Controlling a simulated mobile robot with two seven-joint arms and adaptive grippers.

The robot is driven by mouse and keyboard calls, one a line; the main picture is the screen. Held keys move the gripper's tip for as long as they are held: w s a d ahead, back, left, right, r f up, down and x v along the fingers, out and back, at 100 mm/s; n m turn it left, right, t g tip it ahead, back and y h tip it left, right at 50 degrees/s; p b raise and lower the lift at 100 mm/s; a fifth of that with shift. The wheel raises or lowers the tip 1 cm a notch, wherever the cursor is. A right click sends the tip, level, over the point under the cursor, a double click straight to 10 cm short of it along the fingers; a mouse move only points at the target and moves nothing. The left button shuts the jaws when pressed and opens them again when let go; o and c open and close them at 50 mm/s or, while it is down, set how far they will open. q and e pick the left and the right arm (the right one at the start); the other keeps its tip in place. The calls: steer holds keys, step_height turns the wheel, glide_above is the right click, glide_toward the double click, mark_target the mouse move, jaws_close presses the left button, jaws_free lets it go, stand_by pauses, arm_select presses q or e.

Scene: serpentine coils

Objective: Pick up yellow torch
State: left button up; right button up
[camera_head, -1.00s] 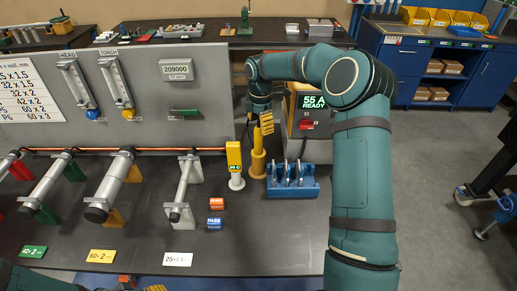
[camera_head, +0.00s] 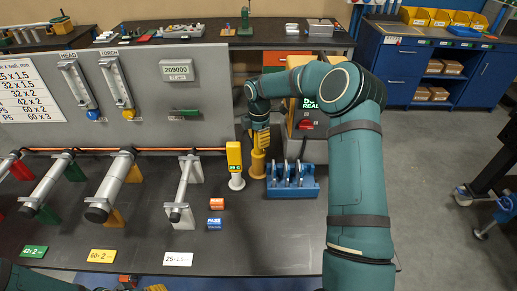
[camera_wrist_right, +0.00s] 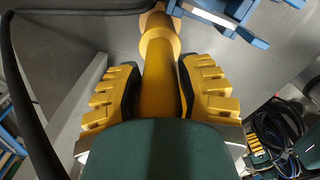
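The yellow torch (camera_head: 257,163) stands upright on the dark bench, left of the blue rack. In the right wrist view the yellow torch (camera_wrist_right: 158,75) runs between the two fingers of my right gripper (camera_wrist_right: 158,88). The fingers stand on either side of it, with a narrow gap visible on the left, so the gripper looks open around it. In the head view my right gripper (camera_head: 260,138) is at the torch's upper part and partly hides it. My left gripper (camera_head: 143,287) shows only in part at the bottom edge; its opening is unclear.
A yellow gauge on a white base (camera_head: 235,165) stands close left of the torch. The blue rack (camera_head: 292,187) is close right. A grey machine with a display (camera_head: 308,125) stands behind. Metal tubes on stands (camera_head: 110,188) fill the left. The bench front is fairly clear.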

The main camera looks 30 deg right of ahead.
jaws_close()
steer(key=shift+r, duration=0.15)
